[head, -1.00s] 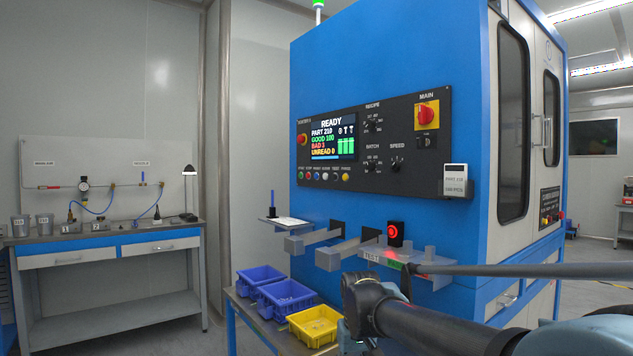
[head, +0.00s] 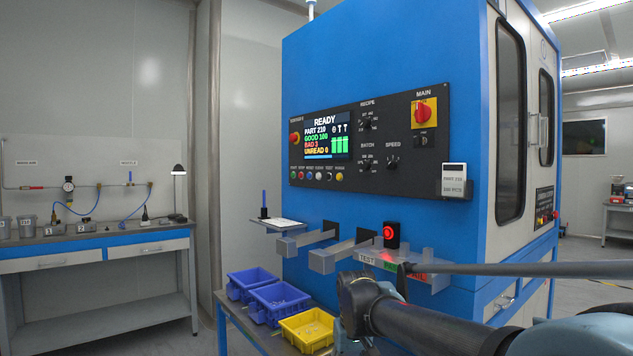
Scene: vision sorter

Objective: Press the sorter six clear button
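The sorter (head: 385,60) is a large blue machine with a black control panel (head: 375,150) on its front. The panel screen (head: 327,136) reads READY, PART 210, GOOD 100, BAD 3. A row of small coloured buttons (head: 318,175) sits under the screen. Their labels are too small to read surely, so I cannot single out the clear button. My dark arm crosses the lower right, well below and right of the buttons, and bends down at the bottom edge. My gripper's fingers do not show in the frame. Nothing of mine touches the panel.
Grey chutes and a small shelf (head: 440,281) with a red-lit black device (head: 391,235) jut out under the panel. Blue bins (head: 278,300) and a yellow bin (head: 308,332) stand below. A workbench (head: 100,247) is at the left. The space before the buttons looks clear.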

